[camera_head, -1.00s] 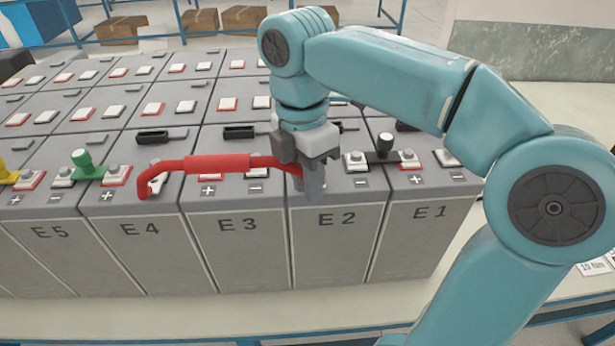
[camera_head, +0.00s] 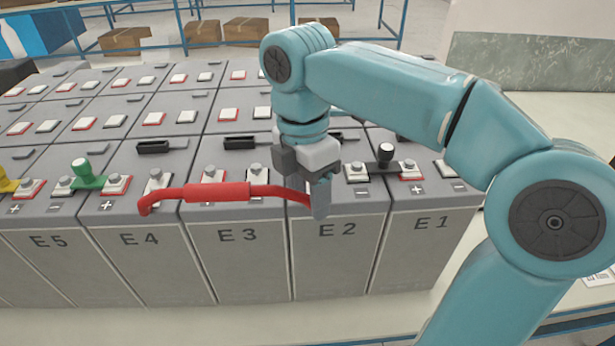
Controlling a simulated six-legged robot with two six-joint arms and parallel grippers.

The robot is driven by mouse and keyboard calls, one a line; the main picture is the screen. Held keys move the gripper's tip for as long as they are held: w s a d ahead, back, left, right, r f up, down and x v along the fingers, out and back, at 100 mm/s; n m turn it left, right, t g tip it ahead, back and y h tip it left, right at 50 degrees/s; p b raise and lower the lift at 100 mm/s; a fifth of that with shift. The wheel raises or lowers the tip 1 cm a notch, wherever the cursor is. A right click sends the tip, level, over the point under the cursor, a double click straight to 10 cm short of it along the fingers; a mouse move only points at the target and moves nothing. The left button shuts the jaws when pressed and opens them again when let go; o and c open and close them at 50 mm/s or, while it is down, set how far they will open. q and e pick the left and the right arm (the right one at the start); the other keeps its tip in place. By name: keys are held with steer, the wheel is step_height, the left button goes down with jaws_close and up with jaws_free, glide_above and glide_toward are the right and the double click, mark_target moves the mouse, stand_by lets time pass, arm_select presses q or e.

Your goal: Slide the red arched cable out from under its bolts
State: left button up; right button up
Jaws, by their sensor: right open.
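The red arched cable (camera_head: 217,192) spans from E4 across E3 to E2, along the front edge of the battery tops. Its thick middle sleeve is in front of the E3 terminals, and the bolts on E3 (camera_head: 256,172) show behind it. Its left end (camera_head: 147,207) is in front of the E4 right-hand bolt (camera_head: 157,178). Its right end is hidden at my right gripper (camera_head: 321,197), which points down over the front of E2. That gripper is open, with its fingers at the cable's right end; whether they touch it cannot be told. My left gripper is out of view.
A black-knobbed link (camera_head: 385,155) bridges E2 and E1, close right of my gripper. A green-knobbed link (camera_head: 86,178) joins E5 and E4, left of the cable. More battery rows fill the back. The bench strip (camera_head: 250,318) in front is clear.

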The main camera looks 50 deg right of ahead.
step_height(320, 180, up, 16)
steer(key=w+p, duration=0.1)
steer(key=p, duration=0.6)
steer(key=shift+w+d, duration=0.2)
steer(key=shift+w, duration=0.1)
